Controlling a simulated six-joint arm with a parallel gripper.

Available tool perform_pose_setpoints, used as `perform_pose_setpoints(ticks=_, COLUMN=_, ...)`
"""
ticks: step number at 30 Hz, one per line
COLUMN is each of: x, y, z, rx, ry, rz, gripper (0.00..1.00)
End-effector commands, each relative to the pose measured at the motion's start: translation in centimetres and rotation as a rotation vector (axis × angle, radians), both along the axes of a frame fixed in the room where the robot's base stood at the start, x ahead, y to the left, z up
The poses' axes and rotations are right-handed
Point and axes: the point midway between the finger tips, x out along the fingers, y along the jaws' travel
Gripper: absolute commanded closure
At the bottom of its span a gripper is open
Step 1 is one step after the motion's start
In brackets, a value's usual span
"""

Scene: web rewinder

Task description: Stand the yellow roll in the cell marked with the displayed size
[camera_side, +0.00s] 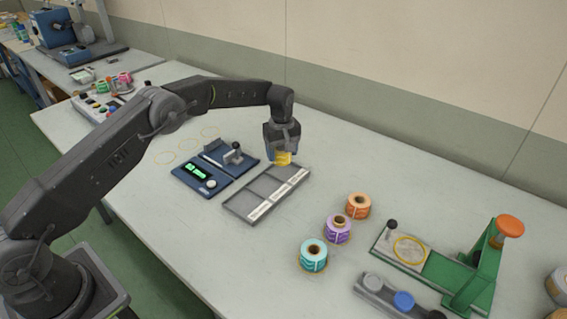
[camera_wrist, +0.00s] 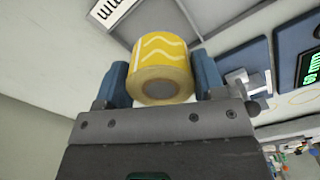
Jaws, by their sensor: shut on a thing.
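My gripper (camera_side: 284,157) is shut on the yellow roll (camera_side: 283,158) and holds it at the far end of the grey tray. In the wrist view the yellow roll (camera_wrist: 161,66), with white wavy lines, sits between the two blue fingers of my gripper (camera_wrist: 163,85). The grey tray (camera_side: 238,213) has several cells and white label strips along its front edge; the labels are too small to read. A blue device with a lit green display (camera_side: 197,172) stands to the left; it also shows in the wrist view (camera_wrist: 310,66), reading what looks like 60 mm.
A teal roll (camera_side: 314,256), a purple roll (camera_side: 338,229) and an orange roll (camera_side: 358,206) stand right of the tray. A green fixture (camera_side: 470,275) with an orange knob is farther right. Thin yellow rings mark the table at left.

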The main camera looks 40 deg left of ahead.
Motion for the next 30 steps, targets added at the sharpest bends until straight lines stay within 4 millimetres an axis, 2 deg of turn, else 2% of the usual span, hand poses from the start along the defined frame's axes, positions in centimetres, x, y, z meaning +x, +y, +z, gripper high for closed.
perform_pose_setpoints(ticks=5, x=0.2, y=-0.5, z=-0.6, rx=0.000, ry=0.001, rz=0.001, gripper=0.66)
perform_pose_setpoints(ticks=13, x=0.2, y=-0.5, z=-4.1, rx=0.000, ry=0.001, rz=0.001, gripper=0.66)
perform_pose_setpoints(ticks=25, x=0.2, y=-0.5, z=-4.6, rx=0.000, ry=0.000, rz=0.001, gripper=0.66)
perform_pose_setpoints(ticks=26, x=0.2, y=-0.5, z=-4.6, rx=0.000, ry=0.000, rz=0.001, gripper=0.34)
perform_pose_setpoints(ticks=30, x=0.2, y=-0.5, z=-4.6, rx=0.000, ry=0.000, rz=0.001, gripper=0.21)
